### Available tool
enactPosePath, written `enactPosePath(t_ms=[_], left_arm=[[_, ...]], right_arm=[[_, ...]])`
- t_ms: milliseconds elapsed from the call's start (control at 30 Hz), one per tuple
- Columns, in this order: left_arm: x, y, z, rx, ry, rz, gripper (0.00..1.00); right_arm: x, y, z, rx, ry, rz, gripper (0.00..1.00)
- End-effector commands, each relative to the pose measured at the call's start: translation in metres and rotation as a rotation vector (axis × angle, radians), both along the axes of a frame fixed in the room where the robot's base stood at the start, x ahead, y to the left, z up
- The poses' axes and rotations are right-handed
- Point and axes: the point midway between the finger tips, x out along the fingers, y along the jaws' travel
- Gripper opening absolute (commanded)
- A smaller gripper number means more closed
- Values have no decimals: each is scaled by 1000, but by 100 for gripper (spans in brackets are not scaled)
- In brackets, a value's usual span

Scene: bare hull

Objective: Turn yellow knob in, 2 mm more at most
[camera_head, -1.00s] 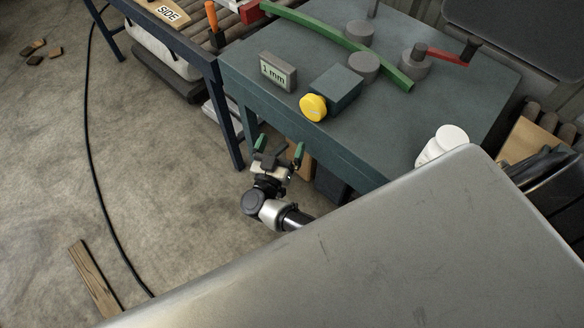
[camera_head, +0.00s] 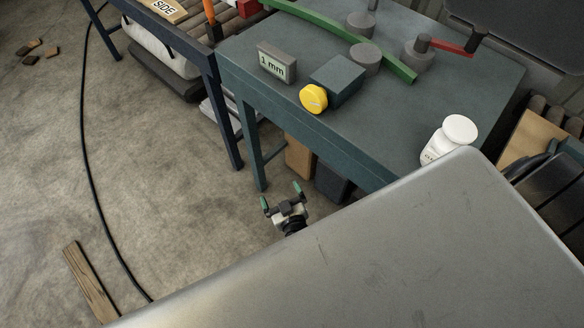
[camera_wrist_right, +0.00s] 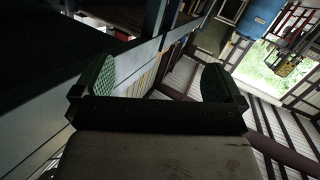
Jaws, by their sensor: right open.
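The yellow knob (camera_head: 313,98) sits on the front face of a dark grey-green block (camera_head: 338,79) near the table's front edge. A grey display box (camera_head: 276,63) reading "1 mm" stands to its left. My right gripper (camera_head: 282,195) is open and empty, below and in front of the table, well apart from the knob. In the right wrist view its two green-padded fingers (camera_wrist_right: 160,85) are spread with nothing between them. The knob does not show in that view. My left gripper is in neither view.
The dark green table (camera_head: 430,125) carries a green curved bar (camera_head: 340,38), grey cylinders (camera_head: 365,58), a red-handled crank (camera_head: 450,47) and a white bottle (camera_head: 450,140). A large grey metal surface (camera_head: 370,245) fills the lower right. Boxes (camera_head: 299,157) stand under the table.

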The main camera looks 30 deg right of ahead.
Motion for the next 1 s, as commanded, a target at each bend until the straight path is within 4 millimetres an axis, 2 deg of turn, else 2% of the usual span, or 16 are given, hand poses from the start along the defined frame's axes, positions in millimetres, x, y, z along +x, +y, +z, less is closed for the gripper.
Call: enactPosePath(t_ms=[300,500,700,1000], left_arm=[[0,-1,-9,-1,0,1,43],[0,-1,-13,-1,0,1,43],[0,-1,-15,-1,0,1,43],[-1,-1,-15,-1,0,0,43]], right_arm=[[-35,2,-53,27,168,99,100],[-56,1,-79,42,263,139,100],[-67,0,-92,50,316,158,100],[-70,0,-94,51,326,161,100]])
